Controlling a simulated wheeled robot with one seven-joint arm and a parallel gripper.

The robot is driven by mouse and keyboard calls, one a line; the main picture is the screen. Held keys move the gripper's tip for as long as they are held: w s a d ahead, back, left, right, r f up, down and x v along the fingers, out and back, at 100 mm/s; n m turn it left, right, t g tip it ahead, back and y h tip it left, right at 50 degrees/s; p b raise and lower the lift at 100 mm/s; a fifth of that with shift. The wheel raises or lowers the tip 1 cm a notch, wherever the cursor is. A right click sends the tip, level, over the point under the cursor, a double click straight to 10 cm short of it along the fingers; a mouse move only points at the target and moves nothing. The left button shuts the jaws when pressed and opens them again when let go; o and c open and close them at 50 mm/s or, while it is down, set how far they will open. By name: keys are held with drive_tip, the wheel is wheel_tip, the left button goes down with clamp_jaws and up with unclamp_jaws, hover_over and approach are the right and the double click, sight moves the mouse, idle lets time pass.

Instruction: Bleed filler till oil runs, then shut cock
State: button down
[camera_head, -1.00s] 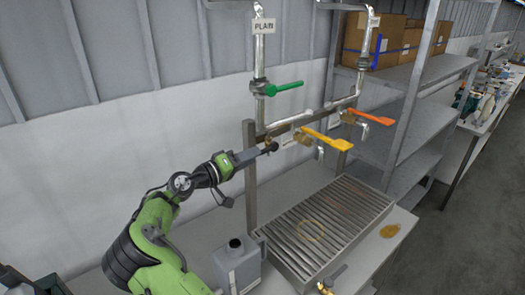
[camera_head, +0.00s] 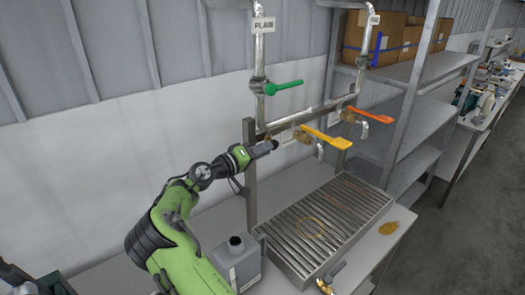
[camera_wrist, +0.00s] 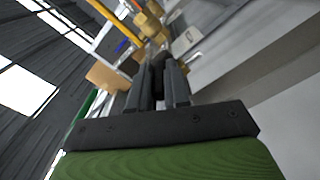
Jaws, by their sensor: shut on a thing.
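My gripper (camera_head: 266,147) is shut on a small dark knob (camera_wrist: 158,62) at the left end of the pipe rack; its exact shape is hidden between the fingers. A yellow lever (camera_head: 328,138) and an orange lever (camera_head: 370,116) sit on the brass cocks right of my gripper, each by a bent spout. A green lever (camera_head: 286,85) lies across the left pipe, which bears a "PLAIN" tag (camera_head: 263,24). A blue lever (camera_head: 377,50) is angled downward on the right pipe. I see no oil stream from the spouts.
A slatted drip tray (camera_head: 384,203) lies below the spouts, with a faint yellowish ring on its slats. A grey jug (camera_head: 238,265) stands left of the tray. A small brass cock (camera_head: 324,287) is at the front.

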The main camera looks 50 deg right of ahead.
drive_tip(key=f+h+b, duration=0.1)
drive_tip(key=b, duration=0.3)
drive_tip(key=shift+f, duration=0.3)
drive_tip(key=h+b, duration=0.3)
drive_tip(key=b, duration=0.1)
drive_tip(key=shift+d+f+g, duration=0.15)
drive_tip(key=shift+f+g, duration=0.1)
drive_tip(key=shift+g, duration=0.05)
drive_tip(key=shift+r, duration=0.1)
drive_tip(key=c, duration=1.1)
unclamp_jaws()
drive_tip(key=b+v, duration=0.1)
drive_tip(key=v, duration=1.4)
drive_tip(key=shift+a+f+b, duration=0.25)
drive_tip(key=shift+a+b, duration=0.05)
drive_tip(key=shift+b, duration=0.1)
